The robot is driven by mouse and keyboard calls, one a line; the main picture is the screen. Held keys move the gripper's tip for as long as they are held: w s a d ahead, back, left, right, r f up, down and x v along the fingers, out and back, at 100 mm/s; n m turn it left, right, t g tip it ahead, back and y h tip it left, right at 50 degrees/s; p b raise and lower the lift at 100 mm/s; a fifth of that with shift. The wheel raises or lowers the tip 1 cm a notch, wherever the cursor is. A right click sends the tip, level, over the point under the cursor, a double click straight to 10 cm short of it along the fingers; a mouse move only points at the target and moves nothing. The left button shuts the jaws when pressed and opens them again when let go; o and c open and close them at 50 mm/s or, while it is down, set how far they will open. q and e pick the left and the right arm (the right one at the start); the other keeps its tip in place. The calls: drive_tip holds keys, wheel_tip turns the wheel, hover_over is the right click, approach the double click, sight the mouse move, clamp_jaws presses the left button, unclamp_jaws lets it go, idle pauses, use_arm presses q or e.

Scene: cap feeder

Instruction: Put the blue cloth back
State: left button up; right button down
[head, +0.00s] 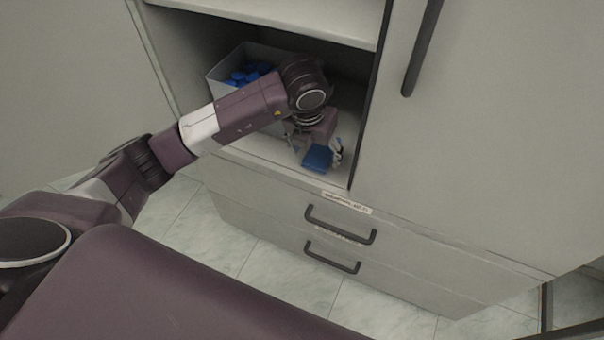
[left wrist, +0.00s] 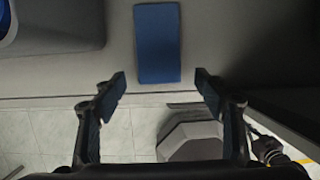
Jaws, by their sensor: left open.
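The blue cloth (head: 318,157) is a flat folded rectangle lying on the floor of the open cabinet compartment (head: 262,166), near its front edge. In the left wrist view the cloth (left wrist: 158,43) lies ahead of the fingertips, lined up with the gap between them. My left gripper (head: 316,150) reaches into the compartment just above the cloth. In the left wrist view my left gripper (left wrist: 160,88) is open, its fingers wide apart with nothing between them.
A grey bin (head: 216,91) with several blue caps (head: 245,75) stands at the back left of the compartment. A shelf (head: 290,25) is above. A closed door (head: 470,120) with a dark handle bounds the right side. Drawers (head: 290,225) with handles lie below.

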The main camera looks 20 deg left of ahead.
use_arm(q)
drive_tip(key=s, duration=0.8)
drive_tip(key=shift+a, duration=0.1)
